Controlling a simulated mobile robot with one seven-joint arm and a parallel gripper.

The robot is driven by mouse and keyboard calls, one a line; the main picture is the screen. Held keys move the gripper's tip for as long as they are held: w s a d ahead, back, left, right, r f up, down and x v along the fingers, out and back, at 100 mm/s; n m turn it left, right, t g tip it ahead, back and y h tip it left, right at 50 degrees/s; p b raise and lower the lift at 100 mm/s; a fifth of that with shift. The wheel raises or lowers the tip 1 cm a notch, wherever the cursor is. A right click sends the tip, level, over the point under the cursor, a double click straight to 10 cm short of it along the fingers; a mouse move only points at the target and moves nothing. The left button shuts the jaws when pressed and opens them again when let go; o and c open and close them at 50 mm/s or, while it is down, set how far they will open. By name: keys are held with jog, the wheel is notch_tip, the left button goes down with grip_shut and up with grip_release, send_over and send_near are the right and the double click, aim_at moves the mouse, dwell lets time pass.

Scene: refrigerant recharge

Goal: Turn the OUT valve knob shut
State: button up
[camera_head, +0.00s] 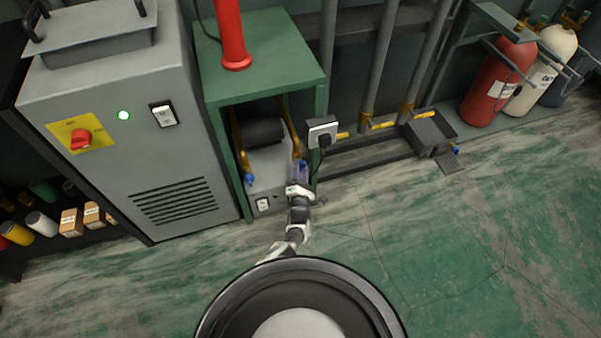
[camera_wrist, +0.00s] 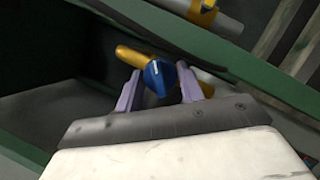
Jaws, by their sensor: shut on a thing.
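A blue valve knob (camera_wrist: 158,78) with a white line sits on a yellow pipe fitting (camera_wrist: 133,57) in the wrist view. My gripper (camera_wrist: 158,90) has its two purple fingers on either side of this knob and is shut on it. In the head view my gripper (camera_head: 299,170) is at the front right of the open green cabinet (camera_head: 318,95), by the right yellow pipe (camera_head: 290,127), and hides the held knob. Another blue knob (camera_head: 249,180) is at the foot of the left yellow pipe (camera_head: 239,143). I cannot read an OUT label.
A grey unit with a black top (camera_head: 264,132) sits inside the cabinet. A socket with a black plug (camera_head: 322,135) and its cable are close right of my gripper. A large grey machine (camera_head: 170,150) stands left. Open green floor (camera_head: 430,240) lies right.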

jog(key=shift+f+n+t+y+b, duration=0.15)
jog(key=shift+n+y+b, duration=0.3)
jog(key=shift+n, duration=0.55)
jog(key=shift+r+n+t+y+b, duration=0.1)
jog(key=shift+n+t+y+b, duration=0.25)
jog(key=shift+n, duration=0.65)
jog(key=o, duration=1)
jog(key=shift+s+d+f, duration=0.1)
jog(key=shift+d, duration=0.1)
